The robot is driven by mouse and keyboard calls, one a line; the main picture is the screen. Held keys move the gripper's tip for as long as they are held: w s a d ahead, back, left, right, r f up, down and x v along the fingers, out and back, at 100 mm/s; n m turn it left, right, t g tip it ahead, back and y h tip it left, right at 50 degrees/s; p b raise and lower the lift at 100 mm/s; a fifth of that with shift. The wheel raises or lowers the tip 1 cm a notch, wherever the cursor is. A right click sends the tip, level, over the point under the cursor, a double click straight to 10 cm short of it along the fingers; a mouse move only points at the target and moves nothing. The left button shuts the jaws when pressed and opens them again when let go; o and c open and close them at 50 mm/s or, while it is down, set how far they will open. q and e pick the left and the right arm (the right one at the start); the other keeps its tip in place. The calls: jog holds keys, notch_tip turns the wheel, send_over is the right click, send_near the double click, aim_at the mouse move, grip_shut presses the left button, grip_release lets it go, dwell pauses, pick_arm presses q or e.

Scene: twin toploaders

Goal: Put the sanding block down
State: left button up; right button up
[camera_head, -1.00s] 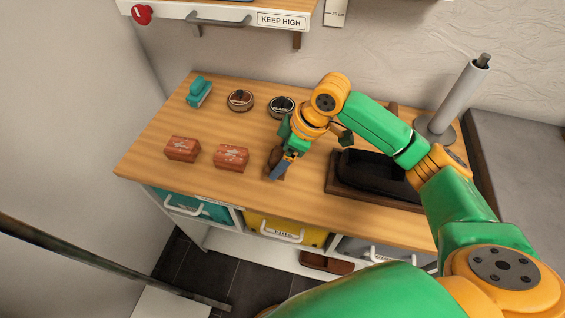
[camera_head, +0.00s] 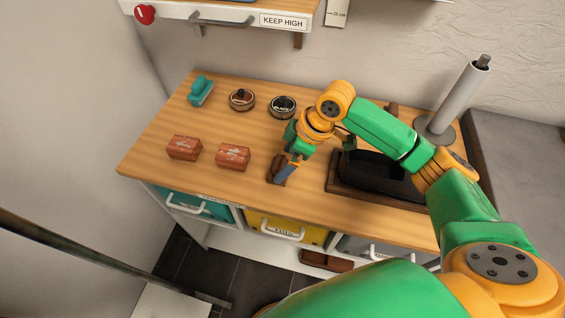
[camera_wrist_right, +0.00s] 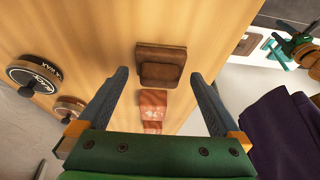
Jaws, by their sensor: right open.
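The sanding block (camera_head: 276,171), a dark brown block with a lighter brown part, rests on the wooden worktop near its front edge. It also shows in the right wrist view (camera_wrist_right: 160,66), ahead of the fingertips and apart from them. My right gripper (camera_head: 289,168) is open and empty, close beside the block in the head view; its two blue-grey fingers (camera_wrist_right: 158,78) are spread wide in the wrist view. A small green and orange piece, apparently my left gripper (camera_wrist_right: 286,46), shows at the wrist view's upper right; its jaws are too unclear to read.
Two reddish boxes (camera_head: 184,148) (camera_head: 233,157) lie left of the block. Two round tins (camera_head: 242,99) (camera_head: 283,106) and a teal tool (camera_head: 201,91) stand behind. A black tray (camera_head: 366,172) is at right, near a grey upright post (camera_head: 459,98). The worktop's (camera_head: 154,143) left front is clear.

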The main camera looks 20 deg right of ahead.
jog(key=v, duration=0.9)
jog(key=shift+r, duration=0.25)
jog(key=shift+s+d, duration=0.1)
jog(key=shift+s, duration=0.05)
